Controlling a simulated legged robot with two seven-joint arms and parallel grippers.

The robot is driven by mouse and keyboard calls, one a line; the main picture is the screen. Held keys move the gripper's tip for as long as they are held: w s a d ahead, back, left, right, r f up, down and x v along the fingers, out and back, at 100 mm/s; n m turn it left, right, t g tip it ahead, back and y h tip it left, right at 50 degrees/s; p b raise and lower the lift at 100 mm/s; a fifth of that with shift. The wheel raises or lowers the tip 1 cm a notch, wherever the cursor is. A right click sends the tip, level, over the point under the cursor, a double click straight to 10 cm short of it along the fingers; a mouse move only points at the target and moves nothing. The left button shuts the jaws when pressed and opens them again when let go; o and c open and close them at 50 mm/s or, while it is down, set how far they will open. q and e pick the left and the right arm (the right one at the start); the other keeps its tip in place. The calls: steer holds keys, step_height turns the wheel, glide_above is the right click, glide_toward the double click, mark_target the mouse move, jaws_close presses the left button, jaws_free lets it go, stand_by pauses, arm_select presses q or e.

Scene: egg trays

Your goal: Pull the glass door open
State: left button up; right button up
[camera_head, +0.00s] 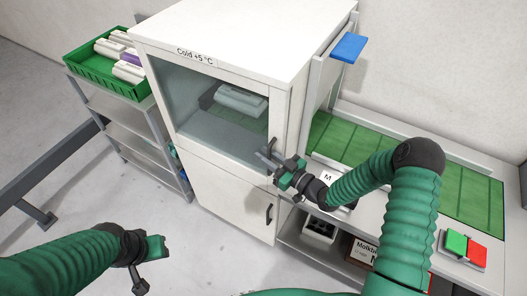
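The glass door (205,130) is the front of the upper part of a white cabinet marked "Cold +5 °C" and looks closed. Through the glass I see a pale egg carton (240,100) on a grey tray. My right gripper (268,158) is at the right edge of the door, where the door handle is. Its fingers overlap the handle area, and I cannot tell if they grip it. My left gripper (152,262) is low at the left, empty and away from the cabinet. Its finger opening is unclear.
A lower white door with a dark handle (268,214) sits below. A grey shelf rack (128,118) with a green crate (90,71) of cartons stands left. A counter with green mats (465,192) and a green-and-red button box (458,262) is right. The floor in front is free.

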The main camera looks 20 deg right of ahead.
steer(key=shift+w+a, duration=0.3)
steer(key=shift+a, duration=0.1)
jaws_close()
steer(key=shift+f, duration=0.1)
stand_by(1.1)
